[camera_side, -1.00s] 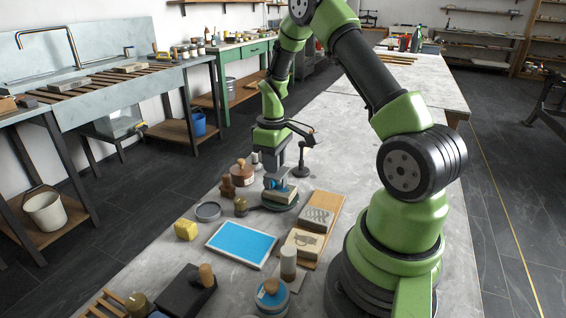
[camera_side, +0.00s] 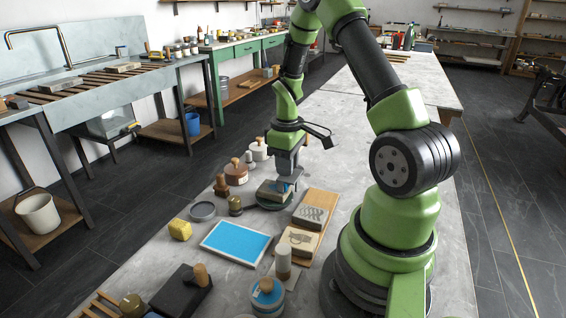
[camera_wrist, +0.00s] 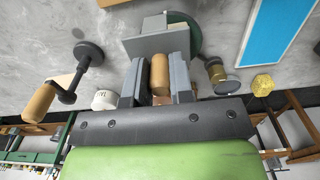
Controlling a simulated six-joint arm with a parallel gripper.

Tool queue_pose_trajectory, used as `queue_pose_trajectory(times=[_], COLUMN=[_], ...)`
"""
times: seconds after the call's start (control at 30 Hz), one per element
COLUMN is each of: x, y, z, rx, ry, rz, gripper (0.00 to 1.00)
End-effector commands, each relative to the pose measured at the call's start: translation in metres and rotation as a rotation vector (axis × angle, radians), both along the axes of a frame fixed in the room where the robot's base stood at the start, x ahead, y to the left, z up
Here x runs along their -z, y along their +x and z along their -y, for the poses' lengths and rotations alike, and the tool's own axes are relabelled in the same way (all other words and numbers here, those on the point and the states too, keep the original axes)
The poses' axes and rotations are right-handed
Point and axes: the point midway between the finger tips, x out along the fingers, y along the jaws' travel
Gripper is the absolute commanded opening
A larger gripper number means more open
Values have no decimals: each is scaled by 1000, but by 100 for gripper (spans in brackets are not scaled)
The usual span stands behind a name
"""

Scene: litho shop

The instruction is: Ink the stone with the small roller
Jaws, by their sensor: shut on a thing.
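My gripper (camera_side: 287,176) is shut on a wooden handle (camera_wrist: 160,75), which shows between the grey fingers in the wrist view. A bit of blue (camera_side: 285,187) shows just below the fingers in the side view; the roller's body is mostly hidden. I cannot tell whether the roller touches the stone. The pale-framed slab of blue ink (camera_side: 235,242) lies in front of the disc.
A wooden board (camera_side: 320,200) with two printed blocks lies right of the disc. A yellow sponge (camera_side: 180,229), a grey dish (camera_side: 203,211) and a brass piece (camera_side: 235,206) stand left. A black tool with a wooden handle (camera_wrist: 38,103) stands close to the gripper.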

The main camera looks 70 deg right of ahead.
Motion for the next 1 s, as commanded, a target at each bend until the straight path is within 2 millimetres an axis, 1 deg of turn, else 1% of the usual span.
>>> queue_pose_trajectory(times=[0.07,0.23,0.4,0.6,0.9,1.0], x=[0,1,2,1,-1,-6], y=[1,18,28,46,48,49], z=[0,0,0,-1,0,0], rx=[-1,-3,-2,-2,0,0], ry=[-1,-1,0,0,0,-1], rz=[1,2,0,0,0,2], gripper=[0,0,0,0,0,0])
